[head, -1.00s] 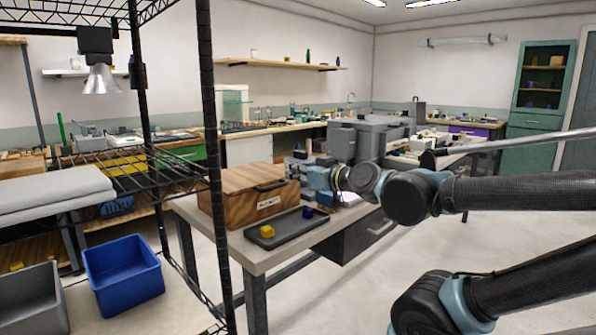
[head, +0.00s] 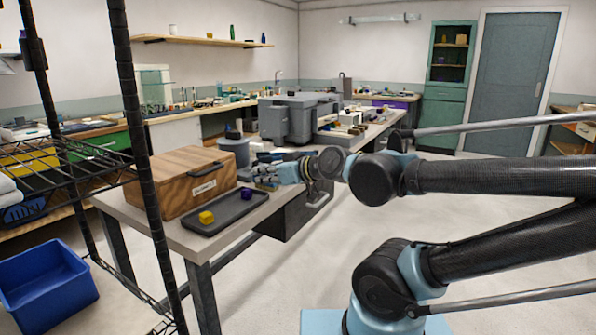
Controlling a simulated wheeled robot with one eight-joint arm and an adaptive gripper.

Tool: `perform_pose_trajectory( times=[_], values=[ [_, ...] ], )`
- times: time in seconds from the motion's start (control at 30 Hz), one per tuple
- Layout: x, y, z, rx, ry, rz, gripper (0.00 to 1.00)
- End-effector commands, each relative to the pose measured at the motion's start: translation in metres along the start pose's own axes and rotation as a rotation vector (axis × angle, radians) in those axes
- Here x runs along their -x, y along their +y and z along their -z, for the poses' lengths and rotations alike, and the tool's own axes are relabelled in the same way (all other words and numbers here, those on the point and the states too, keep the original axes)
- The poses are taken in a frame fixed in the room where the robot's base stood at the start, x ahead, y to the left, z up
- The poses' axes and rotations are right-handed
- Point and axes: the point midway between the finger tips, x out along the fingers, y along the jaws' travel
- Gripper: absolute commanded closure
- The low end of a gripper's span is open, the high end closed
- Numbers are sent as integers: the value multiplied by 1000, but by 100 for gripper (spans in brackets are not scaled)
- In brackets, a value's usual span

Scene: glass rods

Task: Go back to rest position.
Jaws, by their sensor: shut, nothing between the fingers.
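My gripper (head: 262,177) is at the end of my outstretched arm, in the middle of the head view. It is shut and empty. It hangs over the table near the right end of the wooden box, above and behind the black tray (head: 212,228). The tray lies on the table and holds a yellow block (head: 206,217) at its near left and a purple block (head: 247,193) at its far right. The gripper touches neither block as far as I can see.
A labelled wooden box (head: 183,188) with a handle stands on the table (head: 178,233) behind the tray. Grey equipment (head: 288,118) stands farther back. A black wire rack (head: 140,130) and a blue bin (head: 45,285) are at the left. The floor at right is open.

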Motion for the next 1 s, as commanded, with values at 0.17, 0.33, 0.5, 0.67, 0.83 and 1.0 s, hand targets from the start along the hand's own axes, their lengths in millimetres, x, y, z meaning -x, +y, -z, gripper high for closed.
perform_pose_trajectory(
  times=[0.17, 0.33, 0.5, 0.67, 0.83, 1.0],
  values=[
    [12, 37, -46, -57, -157, -82, 100],
    [31, 69, -91, -132, -310, -167, 100],
    [60, 96, -136, -228, -463, -265, 100],
    [95, 116, -177, -338, -605, -366, 100],
    [138, 128, -218, -475, -751, -481, 100],
    [180, 130, -250, -611, -875, -588, 100]
  ],
)
